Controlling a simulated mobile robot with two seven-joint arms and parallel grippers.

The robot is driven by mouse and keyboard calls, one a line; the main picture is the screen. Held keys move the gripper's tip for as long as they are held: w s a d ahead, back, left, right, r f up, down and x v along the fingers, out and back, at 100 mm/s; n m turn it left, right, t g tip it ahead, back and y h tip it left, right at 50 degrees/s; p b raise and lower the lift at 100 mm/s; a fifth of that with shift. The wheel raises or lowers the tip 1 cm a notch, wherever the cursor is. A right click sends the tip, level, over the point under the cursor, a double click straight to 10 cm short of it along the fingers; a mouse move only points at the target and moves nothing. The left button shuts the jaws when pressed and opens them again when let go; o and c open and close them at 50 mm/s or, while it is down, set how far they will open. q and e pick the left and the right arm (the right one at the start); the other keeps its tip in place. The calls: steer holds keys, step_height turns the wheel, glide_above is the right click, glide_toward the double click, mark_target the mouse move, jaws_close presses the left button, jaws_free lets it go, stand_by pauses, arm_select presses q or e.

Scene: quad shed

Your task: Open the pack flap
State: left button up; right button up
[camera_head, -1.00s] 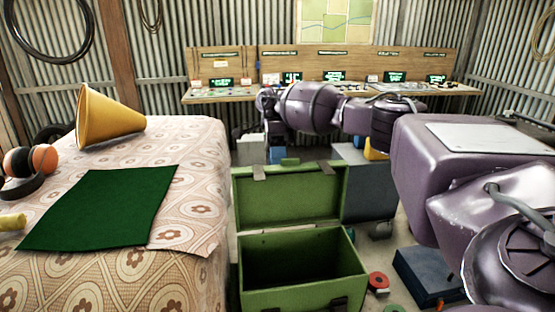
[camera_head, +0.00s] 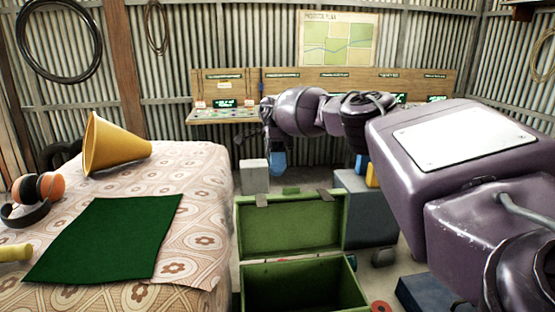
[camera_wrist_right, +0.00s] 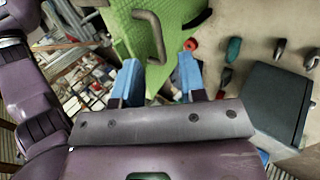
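The green pack (camera_head: 345,283) stands on the floor in the middle of the head view, and its hollow inside shows. Its flap (camera_head: 290,230) is raised and stands upright at the back edge, inner face toward me. In the right wrist view a green panel with a bent handle (camera_wrist_right: 150,35), apparently the flap's outer side, lies beyond the fingers. My right gripper (camera_head: 277,160) has blue fingers pointing down, above and behind the flap's top edge. In the right wrist view (camera_wrist_right: 158,64) its fingers are apart with nothing between them. My left gripper is not in view.
A cloth-covered table (camera_head: 200,260) at left bears a yellow cone (camera_head: 110,145), headphones (camera_head: 35,192) and a dark green cloth (camera_head: 110,240). A console desk (camera_head: 225,115) runs along the back wall. A grey box (camera_head: 370,210) stands right behind the pack. Small items lie on the floor.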

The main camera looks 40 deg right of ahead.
steer(key=shift+w+d+r, duration=0.15)
steer(key=shift+w+r, duration=0.05)
steer(key=shift+r, duration=0.15)
stand_by(0.5)
